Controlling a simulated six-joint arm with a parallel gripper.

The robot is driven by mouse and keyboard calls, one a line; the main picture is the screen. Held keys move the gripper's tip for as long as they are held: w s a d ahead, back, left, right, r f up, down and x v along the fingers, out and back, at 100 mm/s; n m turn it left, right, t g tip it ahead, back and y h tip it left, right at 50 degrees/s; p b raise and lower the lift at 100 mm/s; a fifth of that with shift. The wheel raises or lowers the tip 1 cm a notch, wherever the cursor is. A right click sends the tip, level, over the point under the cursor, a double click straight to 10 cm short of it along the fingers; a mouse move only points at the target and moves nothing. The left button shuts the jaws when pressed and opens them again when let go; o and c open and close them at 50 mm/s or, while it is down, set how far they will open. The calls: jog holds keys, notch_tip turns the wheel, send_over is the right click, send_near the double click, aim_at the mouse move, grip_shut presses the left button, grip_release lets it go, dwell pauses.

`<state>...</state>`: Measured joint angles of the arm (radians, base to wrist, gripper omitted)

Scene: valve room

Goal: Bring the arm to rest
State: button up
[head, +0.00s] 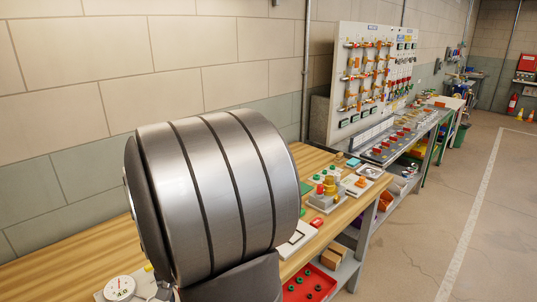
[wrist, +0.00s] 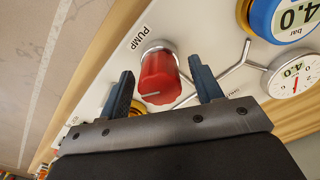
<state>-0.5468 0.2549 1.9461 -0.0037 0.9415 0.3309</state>
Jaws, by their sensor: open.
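My gripper (wrist: 162,68) shows in the wrist view with its two dark blue fingers spread apart and nothing held. A red knob (wrist: 158,76) with a pale pointer line sits on a white panel (wrist: 112,62) beside the label PUMP. In this view the knob appears between the fingers and beyond them; I cannot tell how far apart they are in depth. In the head view my large metallic arm link fills the middle foreground, and my gripper and the red knob are hidden.
A gauge dial (wrist: 293,75) and a blue-rimmed 4.0 bar readout (wrist: 283,15) are near the knob. A white gauge (head: 120,288) stands on the wooden bench (head: 45,262). Fittings crowd the bench's right part, before a tall valve board (head: 345,125). Open floor (head: 475,215) lies right.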

jog(key=n, duration=0.5)
jog(key=shift+n, duration=0.4)
dwell(4.3)
jog(key=o, duration=0.6)
jog(key=shift+w+a+r, duration=0.15)
jog(key=shift+o, duration=1.4)
jog(key=w+a+r+n, duration=0.6)
jog(key=r+n, duration=0.2)
jog(key=shift+w+r+n, duration=0.15)
jog(key=shift+n, duration=0.25)
jog(key=w+a+r+n, duration=0.4)
jog(key=a+r+n, duration=0.1)
jog(key=r+n, duration=0.5)
notch_tip(320, 180, down, 10)
jog(key=shift+r, duration=0.15)
jog(key=shift+s, duration=0.1)
